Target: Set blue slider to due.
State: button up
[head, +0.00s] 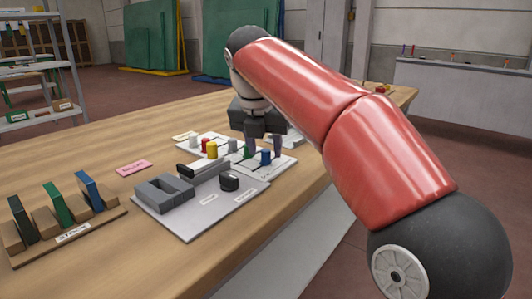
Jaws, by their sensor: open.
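The blue slider (266,157) is a small blue peg at the near right of a white slotted board (285,163). My gripper (264,148) hangs over this board, its two dark fingers pointing down and spread apart. The blue slider shows just below and between the fingertips in the picture. I cannot tell whether they touch it or how deep they reach. A green peg (248,152) stands just left, partly behind the left finger. The board's lettering is too small to read, so I cannot make out "due".
Red, yellow (212,150) and grey pegs stand on the board's left part. A grey plate with a grey block (163,192) and a black knob (229,181) lies in front. A wooden rack (65,238) with coloured pieces is at left. A pink card (134,168) lies on open tabletop.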

aim_at(254, 169)
jog(key=shift+w+f, duration=0.2)
jog(key=shift+f, duration=0.35)
grip_shut()
jog(key=shift+s+a, duration=0.7)
jog(key=shift+s, duration=0.2)
jog(key=shift+s+a, duration=0.65)
jog(key=shift+s, duration=0.2)
grip_release()
jog(key=p+v, duration=0.2)
jog(key=v, duration=0.5)
jog(key=shift+s+r, duration=0.2)
jog(key=shift+r, duration=0.2)
